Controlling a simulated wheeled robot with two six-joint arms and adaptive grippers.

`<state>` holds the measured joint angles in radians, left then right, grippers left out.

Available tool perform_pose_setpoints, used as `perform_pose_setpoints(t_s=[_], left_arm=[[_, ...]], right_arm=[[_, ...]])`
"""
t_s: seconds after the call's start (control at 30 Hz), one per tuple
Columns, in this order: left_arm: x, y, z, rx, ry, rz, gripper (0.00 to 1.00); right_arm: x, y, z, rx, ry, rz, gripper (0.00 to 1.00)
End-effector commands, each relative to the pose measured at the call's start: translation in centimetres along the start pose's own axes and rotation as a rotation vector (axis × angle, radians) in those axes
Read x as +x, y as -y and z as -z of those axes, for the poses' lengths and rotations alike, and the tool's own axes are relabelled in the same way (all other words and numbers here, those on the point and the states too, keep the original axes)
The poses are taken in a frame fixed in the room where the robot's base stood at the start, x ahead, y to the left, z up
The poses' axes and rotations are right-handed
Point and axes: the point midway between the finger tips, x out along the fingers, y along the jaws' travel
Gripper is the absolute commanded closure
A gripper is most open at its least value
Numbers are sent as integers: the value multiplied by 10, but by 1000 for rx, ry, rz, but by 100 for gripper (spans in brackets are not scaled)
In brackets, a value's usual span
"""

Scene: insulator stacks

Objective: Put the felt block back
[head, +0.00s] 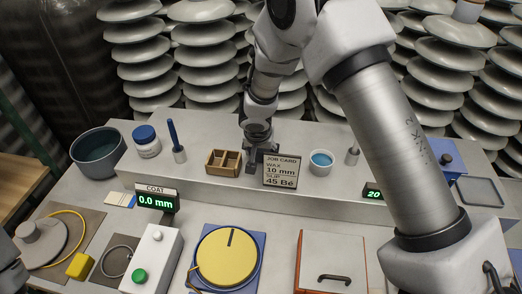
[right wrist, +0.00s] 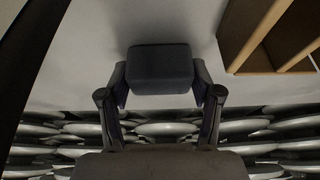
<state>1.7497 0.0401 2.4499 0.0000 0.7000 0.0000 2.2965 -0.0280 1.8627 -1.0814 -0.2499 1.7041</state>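The felt block (right wrist: 160,69) is a dark grey block with rounded edges. In the right wrist view it sits between the two fingertips of my right gripper (right wrist: 160,84), with a finger against each side. In the head view my right gripper (head: 257,158) points down at the raised back shelf, just right of a wooden box with compartments (head: 209,170). The box also shows in the right wrist view (right wrist: 243,51). My fingers and arm mostly hide the block in the head view, and I cannot tell whether it touches the shelf.
A job card sign (head: 281,184) stands close in front of my right gripper, with a blue-filled cup (head: 321,170) to its right. A blue pen in a holder (head: 173,135), a jar (head: 146,146) and a dark bowl (head: 98,157) stand left. Insulator stacks rise behind.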

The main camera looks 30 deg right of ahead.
Motion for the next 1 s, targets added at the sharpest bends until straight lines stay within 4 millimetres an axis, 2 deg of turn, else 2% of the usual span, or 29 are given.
perform_pose_setpoints(t_s=[0.33,0.47,0.57,0.8,0.9,1.0], left_arm=[[-1,0,0,0,0,0,30],[-10,0,0,0,0,0,30],[-9,0,0,0,0,0,30],[-22,0,0,0,0,0,30],[-26,0,0,0,0,0,30],[-28,0,0,0,0,0,30]], right_arm=[[-1,0,0,-1,0,0,13],[-8,0,3,-2,0,0,13],[-24,0,3,-1,-3,1,13],[-89,0,4,0,-4,1,13],[-109,0,3,0,-3,1,13],[-120,0,2,-1,-1,-1,13]])
